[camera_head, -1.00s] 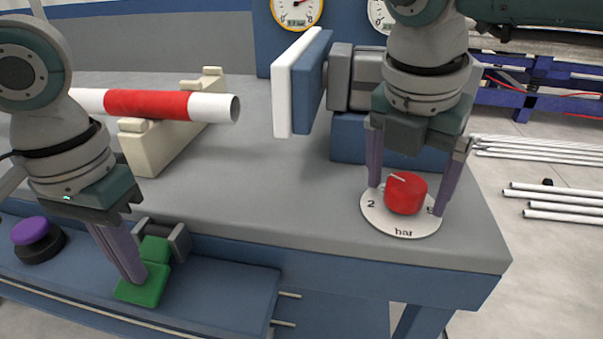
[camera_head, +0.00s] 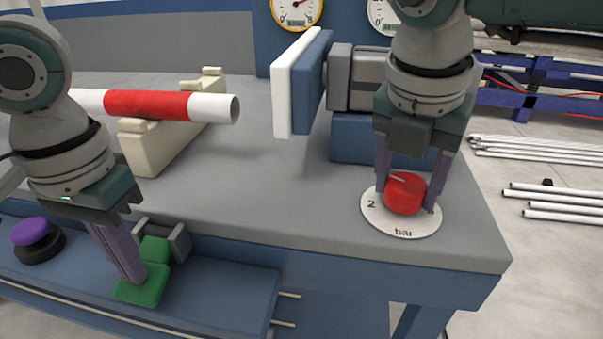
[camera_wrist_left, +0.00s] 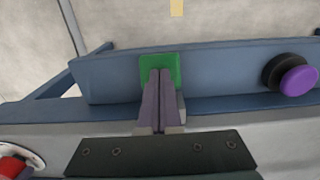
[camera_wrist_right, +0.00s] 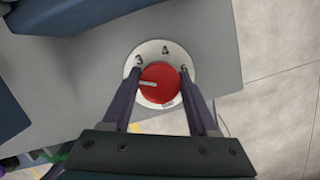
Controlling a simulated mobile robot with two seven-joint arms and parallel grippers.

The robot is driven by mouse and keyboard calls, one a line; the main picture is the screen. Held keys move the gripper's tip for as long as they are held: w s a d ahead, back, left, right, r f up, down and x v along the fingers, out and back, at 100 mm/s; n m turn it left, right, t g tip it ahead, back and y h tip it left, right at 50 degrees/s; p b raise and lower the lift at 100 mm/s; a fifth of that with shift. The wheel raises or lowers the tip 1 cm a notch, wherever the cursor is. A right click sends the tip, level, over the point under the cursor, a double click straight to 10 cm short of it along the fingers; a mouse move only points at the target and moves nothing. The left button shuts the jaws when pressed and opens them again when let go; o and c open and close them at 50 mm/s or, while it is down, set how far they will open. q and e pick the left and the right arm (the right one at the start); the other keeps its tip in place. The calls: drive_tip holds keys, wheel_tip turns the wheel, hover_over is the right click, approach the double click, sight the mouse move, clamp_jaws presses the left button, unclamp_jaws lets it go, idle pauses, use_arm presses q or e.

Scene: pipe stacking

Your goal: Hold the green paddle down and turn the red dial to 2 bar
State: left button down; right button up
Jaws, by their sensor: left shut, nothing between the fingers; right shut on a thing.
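The green paddle (camera_head: 143,287) is on the blue front ledge, and my left gripper (camera_head: 133,280) is shut and empty with its fingertips against the paddle's top. The paddle also shows in the left wrist view (camera_wrist_left: 160,66) beyond the shut fingers. The red dial (camera_head: 405,195) sits on a round white scale plate (camera_head: 404,229) at the bench's right corner. My right gripper (camera_head: 407,198) is shut on the dial, one finger on each side. In the right wrist view, the dial's white mark (camera_wrist_right: 147,84) points left, below the 3; the 2 is hidden there.
A red and white pipe (camera_head: 147,104) rests on a cream cradle (camera_head: 160,150). A clamp with a white pad (camera_head: 291,84) stands behind the dial. A purple button (camera_head: 30,231) is left of the paddle. Two gauges (camera_head: 297,10) are at the back.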

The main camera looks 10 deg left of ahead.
use_arm(q)
drive_tip(key=shift+s+a+f, duration=0.15)
drive_tip(key=shift+a+f, duration=0.05)
drive_tip(key=shift+f, duration=0.15)
use_arm(e)
drive_tip(key=shift+f+n, duration=0.1)
drive_tip(key=shift+n, duration=1.1)
drive_tip(key=n+y, duration=0.1)
drive_tip(key=n, duration=0.1)
drive_tip(key=shift+n, duration=0.3)
use_arm(q)
drive_tip(key=shift+d+r, duration=0.15)
drive_tip(key=shift+r, duration=2.1)
use_arm(e)
drive_tip(key=shift+d, duration=0.1)
drive_tip(key=o, duration=1.2)
